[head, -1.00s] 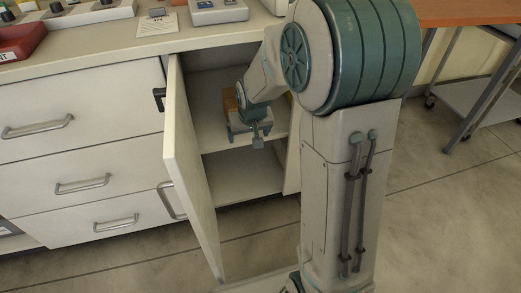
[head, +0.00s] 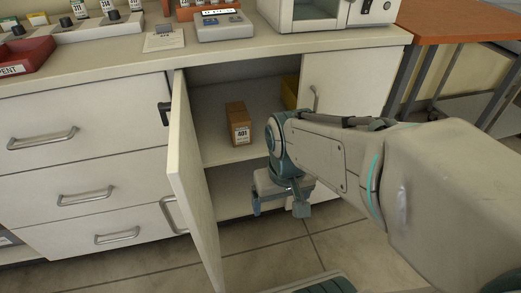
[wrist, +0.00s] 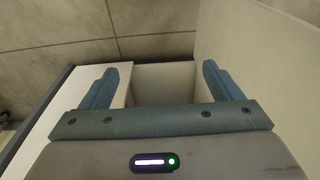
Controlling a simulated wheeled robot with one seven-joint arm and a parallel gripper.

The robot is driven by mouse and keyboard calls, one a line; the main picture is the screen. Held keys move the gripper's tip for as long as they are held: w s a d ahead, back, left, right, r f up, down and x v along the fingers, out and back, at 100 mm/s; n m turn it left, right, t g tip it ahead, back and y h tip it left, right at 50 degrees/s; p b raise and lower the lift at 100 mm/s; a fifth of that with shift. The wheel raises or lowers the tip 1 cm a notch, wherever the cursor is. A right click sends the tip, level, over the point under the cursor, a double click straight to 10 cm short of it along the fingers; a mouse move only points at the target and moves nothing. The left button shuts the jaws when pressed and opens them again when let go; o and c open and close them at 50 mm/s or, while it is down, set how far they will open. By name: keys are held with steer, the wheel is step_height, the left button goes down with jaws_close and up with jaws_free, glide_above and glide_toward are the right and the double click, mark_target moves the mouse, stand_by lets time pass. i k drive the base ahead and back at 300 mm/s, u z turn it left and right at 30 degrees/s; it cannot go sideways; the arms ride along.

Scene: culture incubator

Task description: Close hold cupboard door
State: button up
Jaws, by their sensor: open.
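The hold cupboard door (head: 192,165) is hinged at the left of the cupboard opening and stands wide open, swung out toward me. A bar handle (head: 172,214) shows low on its left side. Inside the cupboard, a brown box labelled 401 (head: 238,124) stands on the upper shelf (head: 213,148). My gripper (head: 279,207) is open and empty, low in front of the cupboard opening, to the right of the door and apart from it. The wrist view shows its two blue fingers (wrist: 160,85) spread with nothing between them.
A second cupboard door (head: 345,85) on the right is shut. A yellow item (head: 290,92) sits deeper inside, partly hidden. Drawers (head: 80,150) lie left of the open door. A device (head: 222,25) stands on the countertop.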

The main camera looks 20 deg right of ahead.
mark_target(187, 175)
steer(key=k, duration=0.5)
steer(key=u, duration=2.35)
steer(key=i, duration=1.55)
steer(key=z, duration=3.5)
